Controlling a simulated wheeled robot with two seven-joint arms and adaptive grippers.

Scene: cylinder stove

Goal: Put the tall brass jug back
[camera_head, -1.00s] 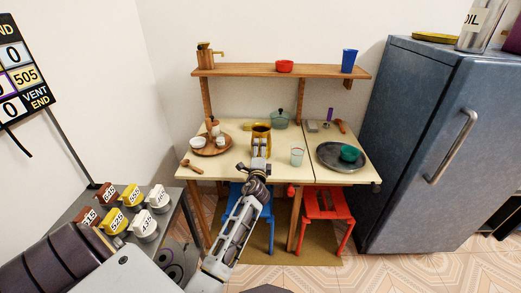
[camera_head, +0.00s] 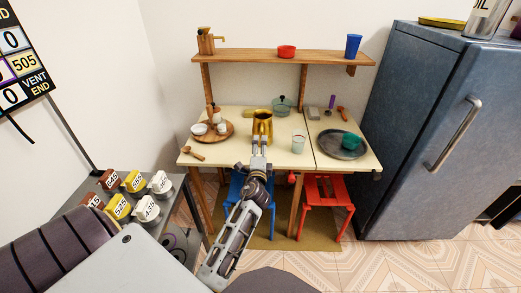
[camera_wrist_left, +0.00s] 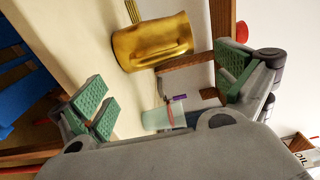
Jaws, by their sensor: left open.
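The tall brass jug (camera_head: 262,124) stands upright on the cream table, near the back middle. It also shows large and sideways in the left wrist view (camera_wrist_left: 152,42). My left gripper (camera_head: 258,160) is in front of the jug, over the table's front edge. In the left wrist view its two green-padded fingers (camera_wrist_left: 165,82) are spread wide with nothing between them, and the jug is beyond them, apart from the pads. My right gripper is not in view.
A glass (camera_head: 298,144) stands close to the right of the jug, and a lidded green pot (camera_head: 282,106) is behind it. A round wooden tray (camera_head: 226,134) is left. The shelf (camera_head: 260,56) above has a red bowl (camera_head: 287,51), with free room beside it.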

